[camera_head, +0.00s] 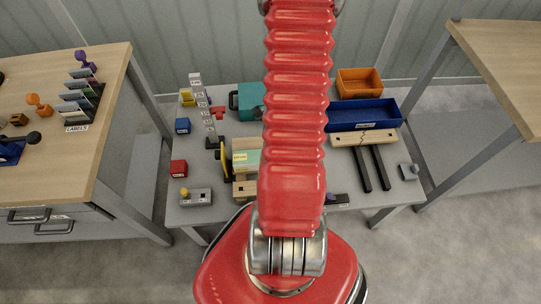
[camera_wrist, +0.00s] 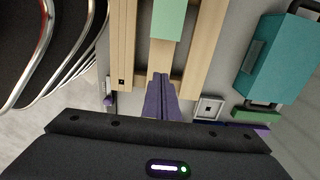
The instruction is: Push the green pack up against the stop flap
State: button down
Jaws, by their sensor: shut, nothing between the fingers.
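The green pack (camera_wrist: 169,20) lies between two pale wooden rails (camera_wrist: 203,45) at the top of the wrist view, cut off by the frame. In the head view, part of a pale green block (camera_head: 247,143) shows in the wooden channel (camera_head: 243,188), left of my red arm. My gripper (camera_wrist: 161,76) has its purple fingers together and empty, pointing at the pack along the channel. In the picture a gap separates the fingertips from the pack's near edge. My arm hides the gripper in the head view. I cannot make out the stop flap for certain.
A teal case (camera_wrist: 275,60) stands right of the channel in the wrist view. A blue tray (camera_head: 362,113) and an orange bin (camera_head: 360,82) stand right of my arm.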

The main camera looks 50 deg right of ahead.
aim_at(250, 161)
jog(key=shift+f, duration=0.15)
jog(key=shift+f, duration=4.75)
jog(key=shift+w+a+f, duration=0.1)
jog(key=shift+w+a, duration=1.25)
jog(key=shift+w, duration=0.15)
jog(key=shift+w, duration=0.1)
